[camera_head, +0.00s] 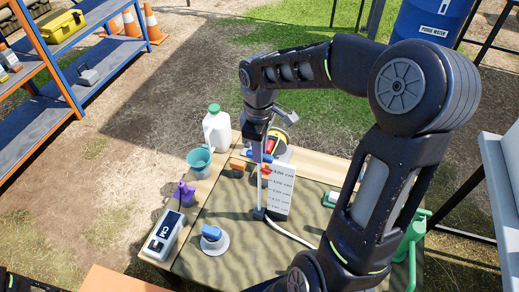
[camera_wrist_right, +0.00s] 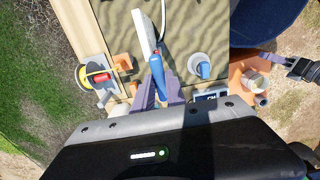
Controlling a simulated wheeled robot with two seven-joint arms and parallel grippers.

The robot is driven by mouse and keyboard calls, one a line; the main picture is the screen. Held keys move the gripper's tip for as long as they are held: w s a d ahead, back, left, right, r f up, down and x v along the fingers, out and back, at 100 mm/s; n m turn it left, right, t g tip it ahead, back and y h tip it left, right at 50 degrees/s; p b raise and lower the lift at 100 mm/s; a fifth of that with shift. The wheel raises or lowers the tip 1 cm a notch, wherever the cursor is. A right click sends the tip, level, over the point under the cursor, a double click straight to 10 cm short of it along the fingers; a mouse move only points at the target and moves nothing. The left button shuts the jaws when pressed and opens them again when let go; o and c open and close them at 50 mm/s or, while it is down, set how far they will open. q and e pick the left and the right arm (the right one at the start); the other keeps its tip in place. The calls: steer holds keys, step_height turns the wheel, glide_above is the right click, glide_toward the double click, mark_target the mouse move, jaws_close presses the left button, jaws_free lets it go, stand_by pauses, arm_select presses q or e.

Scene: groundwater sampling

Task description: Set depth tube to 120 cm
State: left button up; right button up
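The depth tube (camera_head: 260,192) is a thin white upright tube on a dark foot on the table. Beside it stands a white scale board (camera_head: 279,190) with several cm lines; its edge shows in the right wrist view (camera_wrist_right: 143,32). A red marker (camera_head: 266,170) sits near the upper lines; its exact reading is too small to tell. A blue handle (camera_wrist_right: 157,72) crosses the tube's top. My right gripper (camera_head: 257,150) is over the tube's top, its fingers (camera_wrist_right: 159,98) close on both sides of the handle. My left gripper is not in view.
A white jug (camera_head: 217,128), a teal cup (camera_head: 199,160), a CM meter (camera_head: 163,235), a blue-topped puck (camera_head: 213,240) and a yellow-red reel (camera_wrist_right: 97,77) stand around the tube. A green can (camera_head: 409,238) is at right. The table's front middle (camera_head: 245,262) is clear.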

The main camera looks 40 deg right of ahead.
steer(key=o, duration=0.5)
steer(key=shift+r, duration=0.15)
steer(key=shift+c, duration=0.2)
steer(key=shift+r, duration=0.1)
step_height(320, 180, up, 8)
steer(key=shift+f+p, duration=0.2)
steer(key=shift+p, duration=0.3)
